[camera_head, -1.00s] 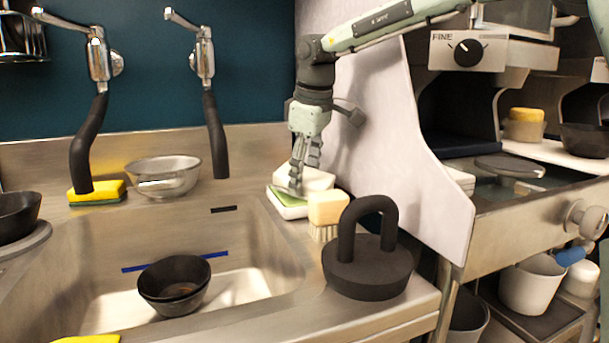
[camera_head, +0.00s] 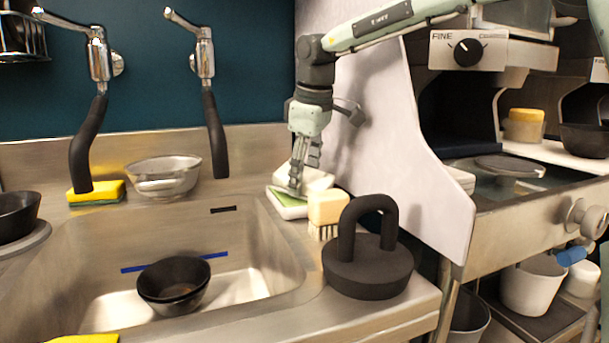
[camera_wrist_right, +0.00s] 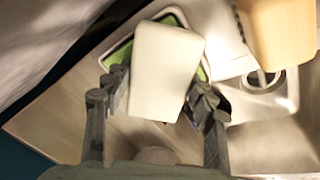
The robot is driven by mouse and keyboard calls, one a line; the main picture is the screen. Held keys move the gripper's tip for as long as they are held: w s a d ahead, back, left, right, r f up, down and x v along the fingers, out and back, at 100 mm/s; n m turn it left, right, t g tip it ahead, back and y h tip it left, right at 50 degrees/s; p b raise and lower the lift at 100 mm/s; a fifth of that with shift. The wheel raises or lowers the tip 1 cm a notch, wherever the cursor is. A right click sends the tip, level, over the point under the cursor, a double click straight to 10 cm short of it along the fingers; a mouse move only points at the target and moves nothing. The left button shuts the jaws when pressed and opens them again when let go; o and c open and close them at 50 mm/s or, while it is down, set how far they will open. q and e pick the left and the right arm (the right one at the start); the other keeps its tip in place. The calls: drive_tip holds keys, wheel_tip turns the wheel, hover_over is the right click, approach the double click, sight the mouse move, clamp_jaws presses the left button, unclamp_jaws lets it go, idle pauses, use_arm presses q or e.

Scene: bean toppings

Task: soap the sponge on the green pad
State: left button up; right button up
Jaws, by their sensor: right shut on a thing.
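The green pad (camera_head: 286,199) lies in a shallow white tray (camera_head: 290,213) on the counter right of the sink. My right gripper (camera_head: 297,186) points down over it. It is shut on a pale, white block-shaped sponge (camera_wrist_right: 165,70), with one finger on each side in the wrist view. In that view the sponge covers the middle of the pad, and green (camera_wrist_right: 120,54) shows around its edges. In the head view the white sponge (camera_head: 318,179) shows beside the fingers. I cannot tell whether it touches the pad. My left gripper is out of view.
A wooden brush (camera_head: 328,207) and a dark weight with a loop handle (camera_head: 368,268) stand close in front of the tray. A pale partition (camera_head: 410,150) rises to its right. The sink (camera_head: 235,255) holds dark bowls (camera_head: 174,284). A yellow sponge (camera_head: 97,191) lies by the left tap.

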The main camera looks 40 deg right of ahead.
idle(0.3)
drive_tip(key=shift+r+p, duration=2.2)
drive_tip(key=shift+r, duration=1.3)
